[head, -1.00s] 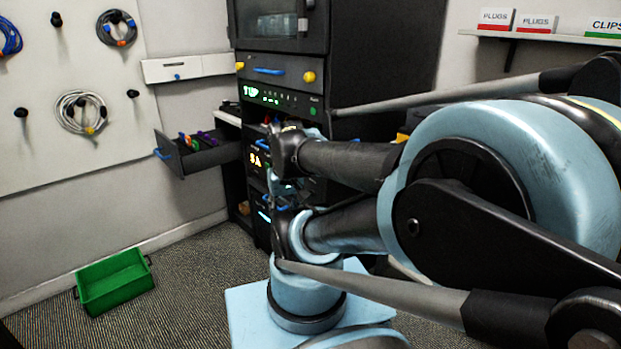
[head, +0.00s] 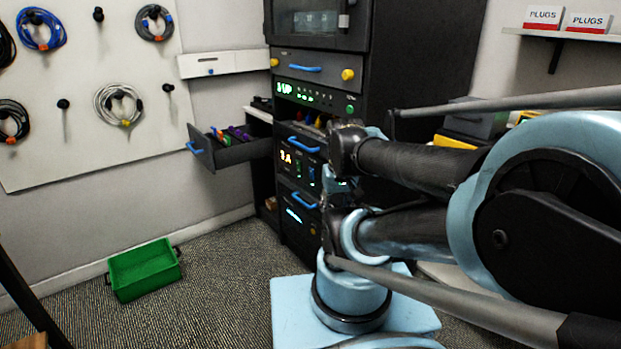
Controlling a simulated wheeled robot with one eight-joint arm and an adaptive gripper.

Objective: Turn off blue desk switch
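No blue desk switch can be made out with certainty. The dark rack (head: 400,65) holds a unit with an orange "3A" display (head: 286,157) and small green and blue lit parts beside it, too small to identify. Below it is a unit with a blue-white lit strip (head: 294,215). Above is a panel with a green "UP" display (head: 285,88) and a green button (head: 350,109). My arm reaches in front of the rack and covers part of its right side. My gripper cannot be made out; it is hidden behind or among my arm links.
An open drawer (head: 245,154) with coloured items juts left from the rack. A green crate (head: 145,270) sits on the carpet at left. Cable coils (head: 120,104) hang on the white pegboard (head: 60,170). A shelf (head: 580,35) with "PLUGS" boxes is at upper right. Carpet between crate and rack is clear.

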